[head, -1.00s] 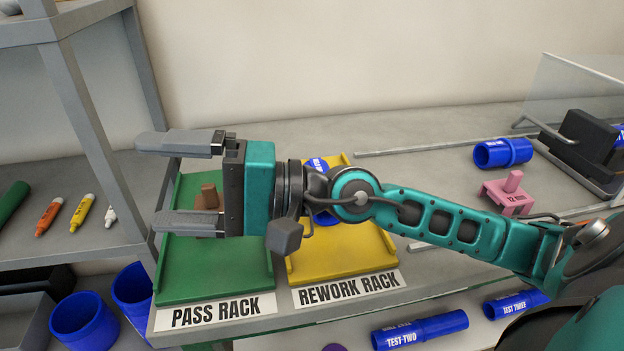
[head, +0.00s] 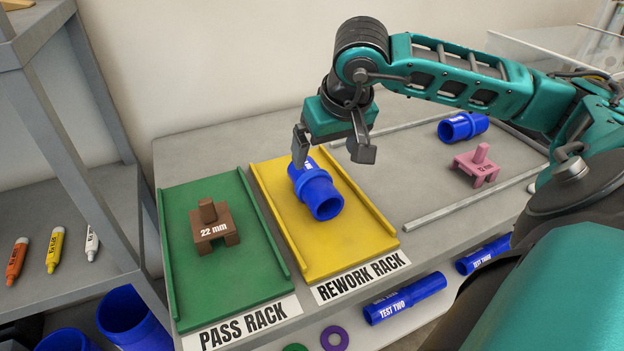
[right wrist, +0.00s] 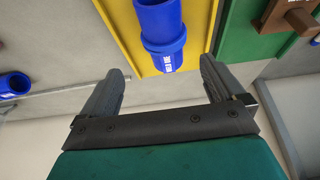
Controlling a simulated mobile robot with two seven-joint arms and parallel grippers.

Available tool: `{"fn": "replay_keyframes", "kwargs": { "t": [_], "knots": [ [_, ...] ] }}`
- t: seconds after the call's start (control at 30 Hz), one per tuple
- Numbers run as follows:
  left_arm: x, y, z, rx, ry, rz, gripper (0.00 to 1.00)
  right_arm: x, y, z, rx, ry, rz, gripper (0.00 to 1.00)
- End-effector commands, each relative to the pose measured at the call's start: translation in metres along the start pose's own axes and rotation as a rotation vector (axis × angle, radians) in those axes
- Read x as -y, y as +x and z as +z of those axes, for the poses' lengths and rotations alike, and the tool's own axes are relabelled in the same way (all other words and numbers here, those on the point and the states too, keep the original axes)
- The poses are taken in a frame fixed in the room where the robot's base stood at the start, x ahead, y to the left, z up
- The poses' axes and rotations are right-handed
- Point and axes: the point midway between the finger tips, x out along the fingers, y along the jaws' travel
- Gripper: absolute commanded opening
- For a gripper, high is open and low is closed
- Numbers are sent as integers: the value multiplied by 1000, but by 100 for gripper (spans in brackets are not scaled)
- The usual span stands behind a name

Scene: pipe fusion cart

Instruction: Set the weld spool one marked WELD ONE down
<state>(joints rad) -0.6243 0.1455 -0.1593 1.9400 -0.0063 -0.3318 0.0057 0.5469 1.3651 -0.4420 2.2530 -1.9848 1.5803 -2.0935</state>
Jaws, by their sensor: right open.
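The blue weld spool (head: 318,192), a ribbed pipe piece, lies on the yellow rework rack (head: 355,250) in the head view. It also shows in the right wrist view (right wrist: 160,22), with small white lettering that seems to read WELD ONE. My right gripper (head: 332,150) is open at the spool's far end, fingers pointing down. In the right wrist view its open fingers (right wrist: 162,66) have nothing between them, and the spool lies beyond the tips. My left gripper is not in view.
The green pass rack (head: 180,275) holds a brown 22 mm block (head: 210,225). A pink block (head: 478,167) and another blue pipe piece (head: 463,127) stand at the right. A grey shelf (head: 90,190) with tubes is at the left. Blue TEST TWO pipe (head: 405,298) lies below the bench edge.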

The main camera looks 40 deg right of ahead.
Motion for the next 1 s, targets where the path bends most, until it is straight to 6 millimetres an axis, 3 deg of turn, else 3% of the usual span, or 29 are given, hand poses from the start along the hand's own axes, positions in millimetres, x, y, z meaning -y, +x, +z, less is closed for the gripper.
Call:
{"fn": "replay_keyframes", "kwargs": {
  "t": [0.2, 0.47, 0.7, 1.0],
  "knots": [
    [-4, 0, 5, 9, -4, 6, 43, 1, 41, 1, 4, 0, -3, 96],
    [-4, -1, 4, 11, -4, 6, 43, 4, 61, 0, 4, -1, -5, 96],
    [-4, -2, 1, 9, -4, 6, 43, 8, 95, -2, 5, -1, -5, 96],
    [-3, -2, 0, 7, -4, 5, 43, 8, 105, -3, 1, -2, -4, 96]
  ]
}}
